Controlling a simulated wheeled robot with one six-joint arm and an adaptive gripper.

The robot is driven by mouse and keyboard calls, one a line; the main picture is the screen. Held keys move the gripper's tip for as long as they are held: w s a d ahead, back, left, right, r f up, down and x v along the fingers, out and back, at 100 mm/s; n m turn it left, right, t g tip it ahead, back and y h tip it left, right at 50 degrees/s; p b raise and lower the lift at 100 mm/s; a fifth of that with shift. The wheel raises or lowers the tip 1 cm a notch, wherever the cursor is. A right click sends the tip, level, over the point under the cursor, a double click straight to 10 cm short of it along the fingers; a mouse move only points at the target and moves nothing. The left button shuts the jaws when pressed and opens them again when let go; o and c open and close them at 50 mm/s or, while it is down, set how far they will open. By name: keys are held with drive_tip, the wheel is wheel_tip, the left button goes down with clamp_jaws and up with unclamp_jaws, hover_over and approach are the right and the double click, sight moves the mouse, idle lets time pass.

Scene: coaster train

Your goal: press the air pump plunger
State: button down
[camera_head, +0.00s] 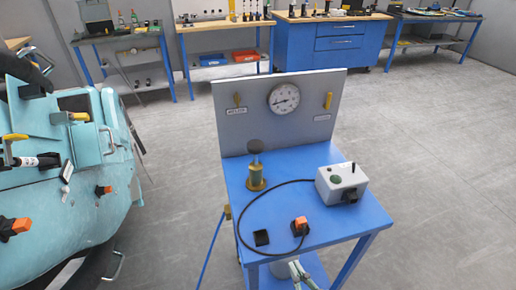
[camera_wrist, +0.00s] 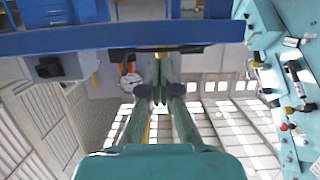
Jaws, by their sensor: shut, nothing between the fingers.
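The air pump (camera_head: 256,177) is an upright brass and green cylinder on the left part of the blue table (camera_head: 330,222). Its plunger has a dark round knob (camera_head: 255,146) on top, standing up above the body. My gripper (camera_wrist: 160,65) is shut and empty in the wrist view, with its fingers close together. In the head view, a pale teal part of it shows at the table's front edge, low and well in front of the pump; its fingertips are unclear there. I cannot make out the plunger in the wrist view.
A grey control box (camera_head: 342,184) stands right of the pump. A black cable (camera_head: 240,218) loops from it to an orange plug (camera_head: 300,226). A black block (camera_head: 261,238) lies nearby. A gauge panel (camera_head: 232,142) rises behind. A teal coaster car (camera_head: 95,190) stands left.

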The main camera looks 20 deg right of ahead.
drive_tip(key=w+r, duration=1.9)
drive_tip(key=r, duration=0.4)
drive_tip(key=shift+r, duration=0.2)
drive_tip(key=shift+w+a, duration=0.1)
drive_tip(key=shift+w, duration=0.05)
hover_over(258, 149)
wheel_tip(258, 149, down, 2)
drive_tip(key=shift+f, duration=0.25)
wheel_tip(258, 149, down, 2)
drive_tip(key=shift+f, duration=1)
